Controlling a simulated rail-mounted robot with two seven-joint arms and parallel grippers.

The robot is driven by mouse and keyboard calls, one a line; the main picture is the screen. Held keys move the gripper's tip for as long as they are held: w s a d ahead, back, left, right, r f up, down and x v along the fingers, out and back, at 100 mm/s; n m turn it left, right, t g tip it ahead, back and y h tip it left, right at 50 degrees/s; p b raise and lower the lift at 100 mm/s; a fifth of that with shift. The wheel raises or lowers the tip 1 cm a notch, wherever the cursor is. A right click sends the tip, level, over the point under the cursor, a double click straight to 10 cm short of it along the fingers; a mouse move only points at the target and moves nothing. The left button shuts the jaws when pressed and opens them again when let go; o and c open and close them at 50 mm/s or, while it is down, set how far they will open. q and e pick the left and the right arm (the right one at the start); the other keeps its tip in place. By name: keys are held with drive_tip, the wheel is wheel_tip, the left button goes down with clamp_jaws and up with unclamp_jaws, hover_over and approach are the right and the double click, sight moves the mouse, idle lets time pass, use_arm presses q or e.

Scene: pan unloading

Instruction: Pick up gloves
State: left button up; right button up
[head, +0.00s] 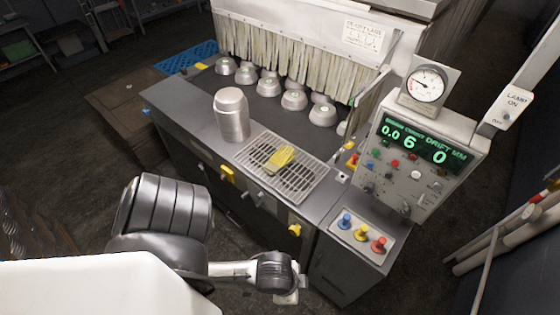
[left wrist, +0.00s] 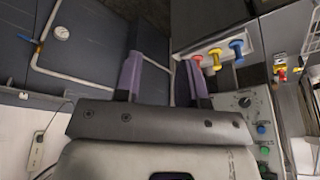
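The yellow gloves (head: 279,159) lie on a wire rack (head: 302,184) on top of the grey machine counter in the head view. My left gripper (left wrist: 162,80) shows two purple fingers standing apart in the left wrist view, with nothing between them. In the head view my left arm comes in low, in front of the counter, well away from the gloves. The fingers cannot be made out there. The gloves do not show in the left wrist view. My right gripper is in neither view.
A metal canister (head: 231,114) stands left of the rack. Several metal pans (head: 294,99) sit behind, by a strip curtain (head: 290,62). A control panel (head: 416,160) with a gauge (head: 426,83) rises at right. Coloured knobs (head: 361,232) stick up at the front right corner.

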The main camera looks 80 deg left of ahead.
use_arm(q)
drive_tip(key=o, duration=1.2)
drive_tip(key=shift+f, duration=0.1)
